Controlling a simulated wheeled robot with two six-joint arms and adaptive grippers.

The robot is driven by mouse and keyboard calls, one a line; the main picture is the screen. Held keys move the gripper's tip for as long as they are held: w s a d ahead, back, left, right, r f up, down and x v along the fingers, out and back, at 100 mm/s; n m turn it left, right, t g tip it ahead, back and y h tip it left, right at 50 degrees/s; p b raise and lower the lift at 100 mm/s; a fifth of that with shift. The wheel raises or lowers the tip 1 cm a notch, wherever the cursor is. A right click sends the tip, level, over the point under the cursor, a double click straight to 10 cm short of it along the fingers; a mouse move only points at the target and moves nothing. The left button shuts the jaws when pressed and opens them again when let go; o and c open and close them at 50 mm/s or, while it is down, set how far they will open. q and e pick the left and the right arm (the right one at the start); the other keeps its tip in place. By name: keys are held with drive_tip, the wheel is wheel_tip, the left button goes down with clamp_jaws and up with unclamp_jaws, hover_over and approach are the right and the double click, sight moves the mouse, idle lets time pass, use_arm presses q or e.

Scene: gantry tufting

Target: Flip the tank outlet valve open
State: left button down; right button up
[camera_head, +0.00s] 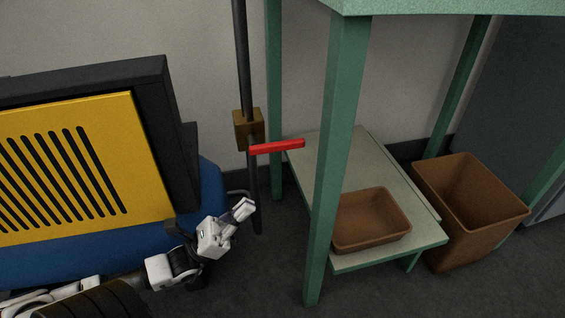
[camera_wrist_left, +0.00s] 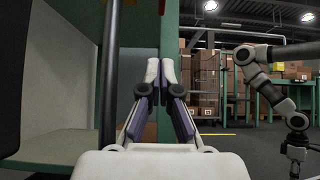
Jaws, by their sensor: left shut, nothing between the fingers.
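The outlet valve has a brass-coloured block body (camera_head: 248,129) on a dark vertical pipe (camera_head: 241,55). Its red lever (camera_head: 277,146) points right, close to level, from just below the block. My left gripper (camera_head: 245,207) is shut and empty, below the lever and close to the lower pipe, apart from the lever. In the left wrist view its fingers (camera_wrist_left: 161,68) are together, with a dark upright pipe (camera_wrist_left: 109,80) to their left. My right arm (camera_wrist_left: 265,80) shows at the right there; its gripper is too small and dark to read.
A green-framed table (camera_head: 340,150) stands right of the valve, its front leg near the lever tip. Its lower shelf holds a brown tray (camera_head: 372,244). A brown bin (camera_head: 450,240) stands at right. A yellow slotted panel (camera_head: 140,180) is on the left. Dark floor lies between.

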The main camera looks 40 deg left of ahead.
use_arm(q)
drive_tip(key=b, duration=0.3)
approach(292, 147)
drive_tip(key=w+d+f, duration=0.1)
drive_tip(key=w+d, duration=0.1)
drive_tip(key=w, duration=0.2)
drive_tip(key=r+p, duration=0.1)
drive_tip(key=r, duration=0.1)
drive_tip(key=r+p, duration=0.1)
drive_tip(key=r, duration=0.1)
drive_tip(key=shift+d+r, duration=0.25)
drive_tip(key=shift+r, duration=0.05)
